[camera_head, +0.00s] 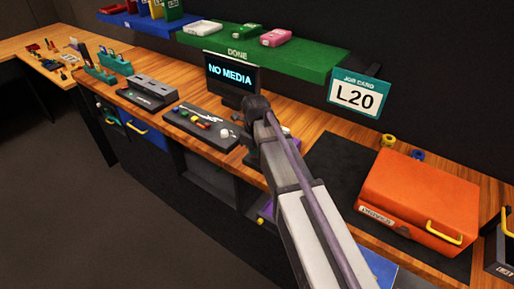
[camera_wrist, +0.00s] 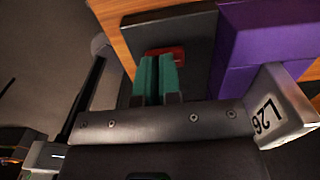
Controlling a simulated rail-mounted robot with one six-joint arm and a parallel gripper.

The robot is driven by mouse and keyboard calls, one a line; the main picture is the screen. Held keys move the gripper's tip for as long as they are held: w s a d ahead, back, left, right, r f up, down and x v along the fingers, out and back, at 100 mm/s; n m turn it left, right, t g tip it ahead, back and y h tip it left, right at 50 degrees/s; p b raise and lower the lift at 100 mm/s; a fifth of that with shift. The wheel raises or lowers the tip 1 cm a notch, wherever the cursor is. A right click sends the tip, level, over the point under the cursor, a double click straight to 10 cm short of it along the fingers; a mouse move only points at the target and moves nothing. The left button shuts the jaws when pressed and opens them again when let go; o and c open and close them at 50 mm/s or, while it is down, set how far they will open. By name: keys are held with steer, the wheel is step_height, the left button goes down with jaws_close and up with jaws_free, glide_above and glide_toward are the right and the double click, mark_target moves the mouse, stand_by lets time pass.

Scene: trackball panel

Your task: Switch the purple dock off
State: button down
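The purple dock (camera_wrist: 262,38) fills the upper right of the wrist view. Beside it is a dark panel face (camera_wrist: 200,32) with a red switch (camera_wrist: 168,51). My gripper (camera_wrist: 157,58) points at the red switch, its two teal fingers side by side with only a thin gap between them. The tips overlap the switch's lower edge in the picture; I cannot tell whether they touch it. Nothing shows between the fingers. In the head view my arm hides the gripper and the switch; a bit of purple (camera_head: 266,209) shows beside the arm, below the bench edge.
A pale block (camera_wrist: 285,108) marked like "L26" sits close right of my gripper. On the bench are a trackball panel (camera_head: 203,127), a monitor (camera_head: 231,79) reading "NO MEDIA" and an orange case (camera_head: 420,195).

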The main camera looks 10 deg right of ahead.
steer(key=shift+w+a+r, duration=0.1)
steer(key=shift+r, duration=0.1)
step_height(320, 180, up, 14)
steer(key=p, duration=1.4)
steer(key=shift+f, duration=0.2)
steer(key=shift+w+d+r, duration=0.1)
steer(key=shift+w+d, duration=0.35)
steer(key=shift+d, duration=0.15)
